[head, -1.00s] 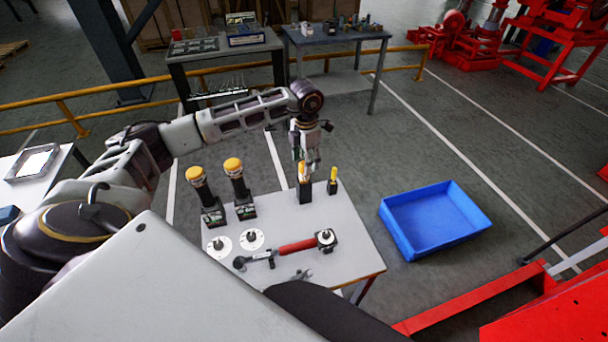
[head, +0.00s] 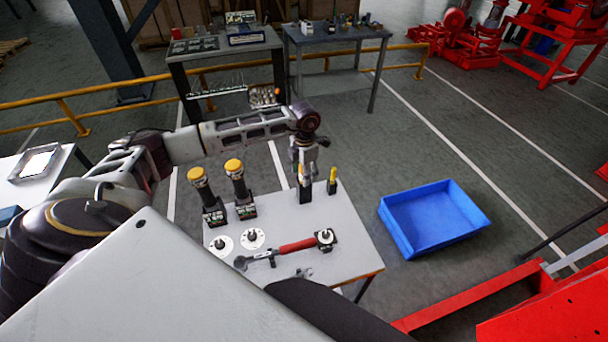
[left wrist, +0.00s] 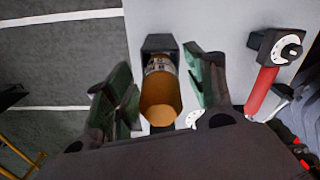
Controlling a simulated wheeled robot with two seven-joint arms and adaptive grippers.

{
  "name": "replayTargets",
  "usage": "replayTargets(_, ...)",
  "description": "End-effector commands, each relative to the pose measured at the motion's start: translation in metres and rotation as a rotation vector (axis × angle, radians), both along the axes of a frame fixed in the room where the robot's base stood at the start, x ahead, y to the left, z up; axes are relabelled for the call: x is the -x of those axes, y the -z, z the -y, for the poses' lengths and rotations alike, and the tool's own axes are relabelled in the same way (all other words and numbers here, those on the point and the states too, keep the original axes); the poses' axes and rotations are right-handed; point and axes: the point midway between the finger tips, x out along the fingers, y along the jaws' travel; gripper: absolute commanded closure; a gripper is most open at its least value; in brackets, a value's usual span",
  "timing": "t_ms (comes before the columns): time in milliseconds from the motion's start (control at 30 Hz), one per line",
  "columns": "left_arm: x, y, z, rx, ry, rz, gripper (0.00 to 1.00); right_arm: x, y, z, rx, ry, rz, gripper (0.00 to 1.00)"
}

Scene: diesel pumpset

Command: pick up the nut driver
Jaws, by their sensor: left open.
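A yellow-handled tool, which looks like the nut driver (head: 301,175), stands upright in a black holder (head: 306,195) at the far edge of the white table. My left gripper (head: 305,168) is directly above it, pointing down. In the left wrist view the handle (left wrist: 160,98) lies between the two open green-padded fingers (left wrist: 165,95), with a gap on each side. Its lower part and tip are hidden. A second, smaller yellow-handled tool (head: 332,175) stands in its own black holder just to the right. My right gripper is not in view.
Two yellow-topped black tools (head: 235,185) stand at the table's left. Two round white discs (head: 252,238) and a red-handled wrench (head: 298,245) lie nearer on the table (head: 340,235). A blue bin (head: 432,220) is on the floor to the right.

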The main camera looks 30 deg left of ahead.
Motion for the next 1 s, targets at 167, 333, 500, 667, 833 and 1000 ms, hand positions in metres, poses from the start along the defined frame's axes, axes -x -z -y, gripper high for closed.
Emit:
replayTargets(167, 0.0001, 0.0000, 0.0002, 0.000, 0.000, 0.000, 0.46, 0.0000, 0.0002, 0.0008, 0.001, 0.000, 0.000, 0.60)
replayTargets(333, 0.0000, -0.0001, 0.0003, 0.000, 0.001, 0.000, 0.52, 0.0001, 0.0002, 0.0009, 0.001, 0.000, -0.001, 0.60)
replayTargets(500, 0.0000, -0.0002, 0.0003, 0.000, 0.001, 0.000, 0.74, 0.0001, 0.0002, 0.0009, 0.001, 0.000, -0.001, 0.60)
replayTargets(667, 0.0000, -0.0002, 0.0003, 0.000, 0.001, 0.000, 0.95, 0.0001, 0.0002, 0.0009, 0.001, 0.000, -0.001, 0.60)
replayTargets(833, -0.0002, -0.0006, 0.0003, 0.000, 0.000, 0.001, 1.00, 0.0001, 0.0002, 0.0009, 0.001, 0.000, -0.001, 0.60)
replayTargets(1000, -0.0002, -0.0007, 0.0003, 0.000, 0.000, 0.001, 1.00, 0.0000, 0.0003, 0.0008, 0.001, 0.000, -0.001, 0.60)
